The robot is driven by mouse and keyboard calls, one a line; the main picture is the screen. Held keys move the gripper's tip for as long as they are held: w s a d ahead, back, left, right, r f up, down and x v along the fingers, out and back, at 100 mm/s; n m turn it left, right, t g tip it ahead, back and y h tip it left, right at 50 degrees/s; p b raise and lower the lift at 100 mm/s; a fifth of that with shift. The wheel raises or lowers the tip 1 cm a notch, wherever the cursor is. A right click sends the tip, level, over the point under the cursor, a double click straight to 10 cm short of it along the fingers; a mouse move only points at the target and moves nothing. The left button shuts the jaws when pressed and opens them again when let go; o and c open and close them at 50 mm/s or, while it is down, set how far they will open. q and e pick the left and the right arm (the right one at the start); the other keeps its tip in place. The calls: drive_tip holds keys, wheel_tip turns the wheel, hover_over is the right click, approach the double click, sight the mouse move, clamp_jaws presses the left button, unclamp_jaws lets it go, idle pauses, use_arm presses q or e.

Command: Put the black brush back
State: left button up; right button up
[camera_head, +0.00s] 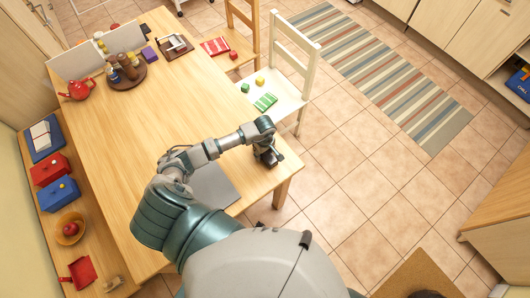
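I cannot make out a black brush in the head view. My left gripper (269,157) is small and dark here, pointing down over the near right corner of the wooden table (145,150). Its fingers are too small and dark to tell whether they are open or hold anything. My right gripper is out of view. My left arm hides part of the table and of a grey sheet (213,186) on it.
A red teapot (78,90) and a round tray (127,80) with bottles stand at the table's far end. A side bench holds a red box (50,169), a bowl (67,228) and a red dustpan (80,273). A white chair (283,98) stands beside the table.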

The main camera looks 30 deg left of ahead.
sight(267, 152)
use_arm(q)
drive_tip(key=shift+o, duration=0.5)
drive_tip(key=shift+d+r, duration=0.15)
drive_tip(key=shift+d, duration=0.15)
drive_tip(key=shift+d+r, duration=0.15)
drive_tip(key=shift+r, duration=0.1)
wheel_tip(267, 152, up, 5)
drive_tip(key=shift+f, duration=0.2)
drive_tip(key=r, duration=0.4)
drive_tip(key=a+r, duration=0.1)
drive_tip(key=r, duration=0.1)
drive_tip(key=shift+b, duration=0.35)
drive_tip(key=shift+d+r, duration=0.4)
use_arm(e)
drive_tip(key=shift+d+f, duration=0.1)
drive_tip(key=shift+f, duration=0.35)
